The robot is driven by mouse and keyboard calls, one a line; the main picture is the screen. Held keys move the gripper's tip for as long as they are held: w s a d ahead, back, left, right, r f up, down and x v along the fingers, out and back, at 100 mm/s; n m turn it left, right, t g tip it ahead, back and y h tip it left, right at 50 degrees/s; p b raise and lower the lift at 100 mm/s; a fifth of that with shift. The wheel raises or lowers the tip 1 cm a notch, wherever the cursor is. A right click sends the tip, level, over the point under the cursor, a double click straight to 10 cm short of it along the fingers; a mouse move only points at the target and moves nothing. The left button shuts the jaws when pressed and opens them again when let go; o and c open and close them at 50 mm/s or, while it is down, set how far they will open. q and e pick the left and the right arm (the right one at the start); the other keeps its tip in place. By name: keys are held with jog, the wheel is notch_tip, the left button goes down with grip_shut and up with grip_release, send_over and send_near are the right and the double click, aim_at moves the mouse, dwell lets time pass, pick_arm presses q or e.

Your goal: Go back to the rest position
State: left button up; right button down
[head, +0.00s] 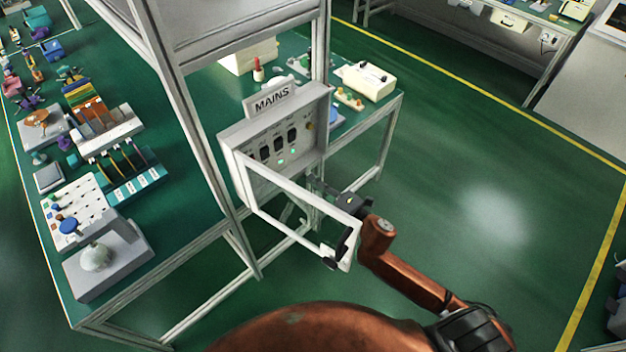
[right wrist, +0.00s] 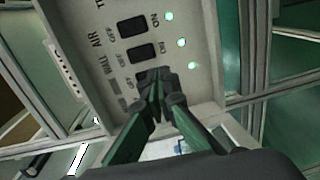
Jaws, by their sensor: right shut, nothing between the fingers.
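The MAINS switch box (head: 270,137) is mounted on the bench frame, with dark rocker switches (head: 265,152) and lit green lamps (head: 294,151). Its pale-framed door (head: 290,222) stands open towards me, and its outer end overlaps my right wrist in the picture. My right gripper (head: 320,188) is at the box's lower right, its fingers pointing to the box. In the right wrist view the gripper (right wrist: 160,82) is shut and empty, its tips in front of the switch panel (right wrist: 185,95), covering part of the lowest switch. Contact cannot be told. My left gripper is out of view.
A long green bench (head: 155,245) with parts and fixtures runs along the left. A cream device (head: 368,80) stands on the bench behind the box. The green floor (head: 470,170) to the right is clear, bounded by a yellow line (head: 480,80).

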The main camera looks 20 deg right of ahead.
jog(key=s+d+f+m+g+h, duration=0.1)
jog(key=d+f+m+g+h, duration=0.3)
jog(key=f, duration=0.8)
jog(key=d+f+m+t, duration=0.1)
jog(key=d+f+m, duration=0.35)
jog(key=f, duration=0.75)
jog(key=s+d+f+m+g+h, duration=0.15)
jog(key=s+d+f, duration=0.35)
jog(key=f, duration=0.5)
jog(key=s+d+f+m+g+h, duration=0.1)
jog(key=s+d+f+m+g, duration=0.15)
jog(key=s+f, duration=0.6)
jog(key=s+a+f+m+g, duration=0.1)
jog(key=s+f+m+g, duration=0.2)
jog(key=s+f, duration=0.95)
jog(key=s+a+f+m+g, duration=0.1)
jog(key=s+f+m+g, duration=0.2)
jog(key=s+f, duration=1)
jog(key=s+a+m+g, duration=0.2)
jog(key=s+a, duration=0.1)
jog(key=s, duration=1.4)
jog(key=shift+a+g, duration=0.3)
jog(key=shift+w+f, duration=0.1)
